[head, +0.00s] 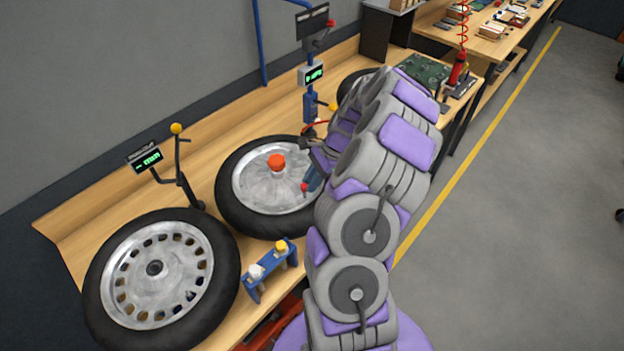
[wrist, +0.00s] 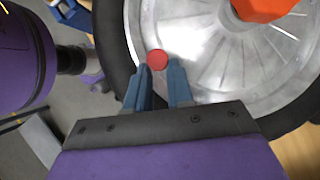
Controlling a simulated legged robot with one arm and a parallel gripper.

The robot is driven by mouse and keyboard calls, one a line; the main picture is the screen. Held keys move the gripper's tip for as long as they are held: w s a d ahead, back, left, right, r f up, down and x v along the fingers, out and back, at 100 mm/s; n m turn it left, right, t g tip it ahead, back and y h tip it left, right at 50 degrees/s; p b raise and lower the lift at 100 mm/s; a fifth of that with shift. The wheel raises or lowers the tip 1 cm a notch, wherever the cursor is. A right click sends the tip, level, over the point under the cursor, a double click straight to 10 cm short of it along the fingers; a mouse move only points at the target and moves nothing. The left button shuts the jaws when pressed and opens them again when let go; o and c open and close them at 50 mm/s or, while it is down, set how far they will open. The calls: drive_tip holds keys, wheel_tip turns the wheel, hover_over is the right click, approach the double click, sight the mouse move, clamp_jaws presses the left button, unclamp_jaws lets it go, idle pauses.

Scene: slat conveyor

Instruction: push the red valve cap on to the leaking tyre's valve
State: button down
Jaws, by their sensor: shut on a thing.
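The red valve cap (head: 304,187) is at the tips of my gripper (head: 311,183), over the near right part of the middle wheel's rim. In the wrist view the round red cap (wrist: 156,59) sits between the blue fingertips (wrist: 160,69), which are shut on it. The middle wheel has a black tyre (head: 235,212), a silver disc and an orange-red hub knob (head: 277,162). The valve is not visible; I cannot tell whether the cap touches it. A second wheel (head: 160,268) lies at the front left. The pictures do not tell me which tyre leaks.
A blue rack (head: 271,270) with a white and a yellow cap stands between the wheels at the bench's front edge. A gauge post with a display (head: 145,159) and another post (head: 312,95) stand behind. My arm hides part of a third wheel (head: 352,82).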

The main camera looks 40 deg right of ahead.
drive_tip(key=shift+f, duration=0.65)
drive_tip(key=c, duration=0.9)
unclamp_jaws()
drive_tip(key=shift+r, duration=0.1)
wheel_tip(320, 180, up, 11)
drive_tip(key=p, duration=0.6)
idle(0.5)
